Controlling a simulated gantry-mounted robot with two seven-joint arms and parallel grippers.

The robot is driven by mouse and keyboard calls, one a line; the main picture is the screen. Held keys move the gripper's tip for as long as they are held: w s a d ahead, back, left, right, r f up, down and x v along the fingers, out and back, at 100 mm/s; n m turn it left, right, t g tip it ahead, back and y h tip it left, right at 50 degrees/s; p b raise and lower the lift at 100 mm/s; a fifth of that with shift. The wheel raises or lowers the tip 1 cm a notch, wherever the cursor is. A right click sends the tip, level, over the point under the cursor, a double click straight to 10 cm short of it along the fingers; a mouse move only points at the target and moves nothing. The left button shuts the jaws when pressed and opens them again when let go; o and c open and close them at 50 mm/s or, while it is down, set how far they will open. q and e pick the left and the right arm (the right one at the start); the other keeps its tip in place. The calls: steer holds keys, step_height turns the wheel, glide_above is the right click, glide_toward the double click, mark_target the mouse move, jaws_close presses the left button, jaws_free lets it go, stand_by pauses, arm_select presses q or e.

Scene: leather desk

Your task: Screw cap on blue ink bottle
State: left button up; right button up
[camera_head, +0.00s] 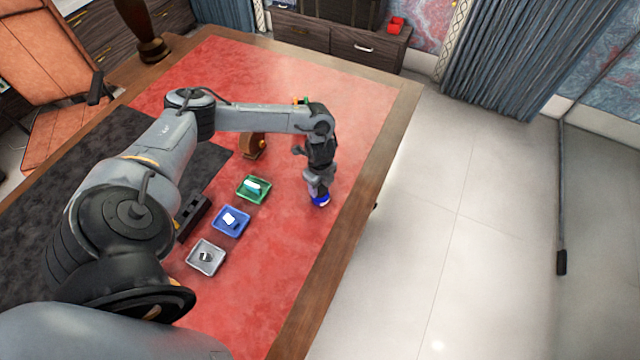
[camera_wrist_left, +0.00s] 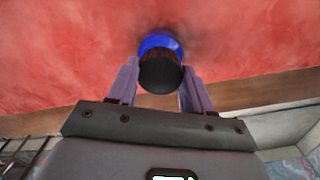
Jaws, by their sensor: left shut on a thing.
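The blue ink bottle (camera_head: 320,201) stands on the red leather desk top, near the desk's right edge. My left gripper (camera_head: 319,190) points down right above it and hides most of it. In the left wrist view the blue bottle (camera_wrist_left: 160,41) shows beyond a dark round cap (camera_wrist_left: 160,76), which is in line with the bottle's top. The two fingers of my left gripper (camera_wrist_left: 159,88) are shut on the cap from both sides. I cannot tell whether the cap's thread is engaged. My right gripper is not in view.
A green tray (camera_head: 268,180), a blue tray (camera_head: 246,223) and a grey tray (camera_head: 192,262), each with a small thing in it, stand left of the bottle. A brown wooden object (camera_head: 252,145) stands behind them. The desk's wooden edge (camera_head: 345,225) is close on the right.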

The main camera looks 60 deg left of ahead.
arm_select(q)
steer(key=o, duration=1.1)
steer(key=shift+r, duration=0.15)
